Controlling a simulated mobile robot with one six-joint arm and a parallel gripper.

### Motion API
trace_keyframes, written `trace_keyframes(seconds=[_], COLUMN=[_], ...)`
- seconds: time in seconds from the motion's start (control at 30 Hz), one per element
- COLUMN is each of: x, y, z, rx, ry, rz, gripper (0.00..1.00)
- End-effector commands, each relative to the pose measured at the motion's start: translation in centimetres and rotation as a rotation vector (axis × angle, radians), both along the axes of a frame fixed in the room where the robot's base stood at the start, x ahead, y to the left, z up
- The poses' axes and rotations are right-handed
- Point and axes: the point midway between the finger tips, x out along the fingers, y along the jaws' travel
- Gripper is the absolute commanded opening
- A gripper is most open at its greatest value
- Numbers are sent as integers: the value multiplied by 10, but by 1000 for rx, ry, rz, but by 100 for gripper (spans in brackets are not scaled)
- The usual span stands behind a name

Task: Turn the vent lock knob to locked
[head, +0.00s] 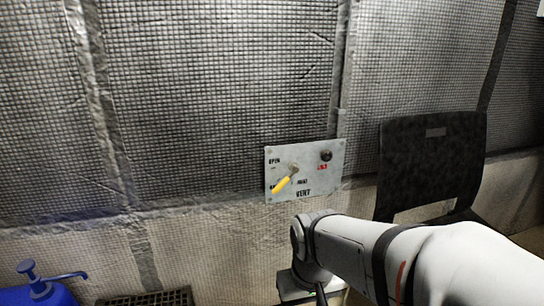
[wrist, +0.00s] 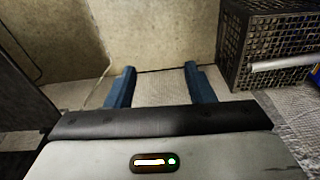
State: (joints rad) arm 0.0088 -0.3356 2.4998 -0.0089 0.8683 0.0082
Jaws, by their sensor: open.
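A light grey vent panel (head: 322,181) is fixed to the wall in the middle of the head view, lettered "OPEN" and "VENT". A yellow lever handle (head: 282,184) on it points down and to the left. A small dark knob (head: 326,155) sits at the panel's upper right above a small red label too blurred to read. My gripper (wrist: 152,82) is open and empty in the wrist view, its two blue fingers apart, facing the lower wall and floor. In the head view my arm is below and right of the panel. The panel is not in the wrist view.
A black chair (head: 430,160) stands right of the panel. A blue pump bottle (head: 42,290) and a dark grille (head: 150,298) are at the lower left. A black crate (wrist: 268,45) is at the wrist view's upper right. The wall left of the panel is clear.

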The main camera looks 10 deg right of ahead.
Motion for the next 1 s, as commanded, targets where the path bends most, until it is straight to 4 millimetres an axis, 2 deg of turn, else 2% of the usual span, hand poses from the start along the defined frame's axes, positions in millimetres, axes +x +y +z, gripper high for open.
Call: trace_keyframes(seconds=[0.07, 0.17, 0.27, 0.4, 0.6, 0.7, 0.8, 1.0], x=[18, 55, 100, 159, 221, 240, 251, 255], y=[-8, -30, -60, -100, -145, -162, -173, -185], z=[3, 8, 17, 37, 72, 91, 107, 129], rx=[-18, -53, -90, -116, -79, -30, 33, 144], ry=[-54, -178, -344, -590, -929, -1088, -1223, -1400], rz=[-18, -67, -117, -160, -171, -160, -142, -110], gripper=[54, 54, 54, 54, 54, 54, 54, 54])
